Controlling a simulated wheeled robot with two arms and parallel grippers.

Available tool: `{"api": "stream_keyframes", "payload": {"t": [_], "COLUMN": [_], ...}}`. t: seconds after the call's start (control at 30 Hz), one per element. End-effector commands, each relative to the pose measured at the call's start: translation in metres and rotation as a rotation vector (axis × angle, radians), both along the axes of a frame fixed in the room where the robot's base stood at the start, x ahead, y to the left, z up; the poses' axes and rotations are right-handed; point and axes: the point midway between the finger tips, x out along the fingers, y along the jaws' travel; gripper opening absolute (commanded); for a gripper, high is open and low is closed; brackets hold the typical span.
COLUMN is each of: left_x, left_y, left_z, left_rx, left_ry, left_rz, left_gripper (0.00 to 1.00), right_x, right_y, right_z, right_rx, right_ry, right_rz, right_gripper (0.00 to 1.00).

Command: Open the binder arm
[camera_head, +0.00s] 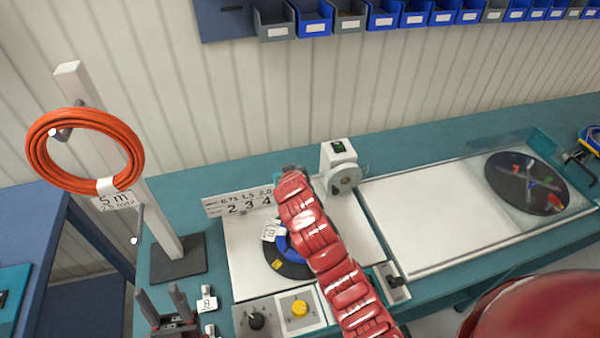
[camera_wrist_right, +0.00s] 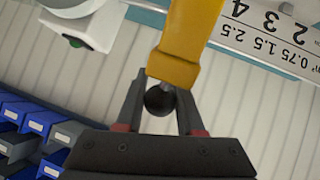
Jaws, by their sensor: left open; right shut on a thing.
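The yellow binder arm (camera_wrist_right: 185,45) shows in the right wrist view, with a black ball knob (camera_wrist_right: 158,101) at its end. My right gripper (camera_wrist_right: 160,112) is shut on this knob, one dark finger on each side. In the head view, my red segmented right arm reaches over the winding station and hides the binder arm and most of the right gripper. The reel (camera_head: 290,262), black with a blue ring, shows partly beside the arm. My left gripper (camera_head: 162,298) is open and empty at the lower left, fingers pointing up.
An orange cable coil (camera_head: 84,150) hangs on a white post (camera_head: 105,130) at left. A white device (camera_head: 340,170) stands behind the station. A control panel (camera_head: 275,315) sits in front. A clear-walled tray (camera_head: 435,225) lies to the right. Blue and grey bins (camera_head: 383,15) line the wall.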

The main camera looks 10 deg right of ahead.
Motion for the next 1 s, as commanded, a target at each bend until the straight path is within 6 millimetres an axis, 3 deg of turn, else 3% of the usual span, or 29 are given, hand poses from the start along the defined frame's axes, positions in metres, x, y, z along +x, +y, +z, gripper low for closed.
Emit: {"api": "stream_keyframes", "payload": {"t": [0.03,0.17,0.73,1.0], "left_x": [0.0,0.0,0.0,0.0], "left_y": [0.0,0.0,0.0,0.0], "left_z": [0.002,-0.001,-0.035,-0.055], "left_rx": [0.0,0.0,0.0,0.0], "left_ry": [0.0,0.0,0.0,0.0], "left_rz": [0.0,0.0,0.0,0.0], "left_gripper": [0.5,0.5,0.5,0.5], "right_x": [0.007,0.019,0.059,0.076], "right_y": [0.0,0.001,0.002,0.002], "right_z": [0.009,0.014,0.025,0.026], "right_rx": [0.001,0.0,-0.014,-0.017], "right_ry": [0.032,0.131,0.473,0.476], "right_rz": [-0.002,-0.001,-0.001,-0.001], "right_gripper": [0.0,0.0,0.0,0.0]}}
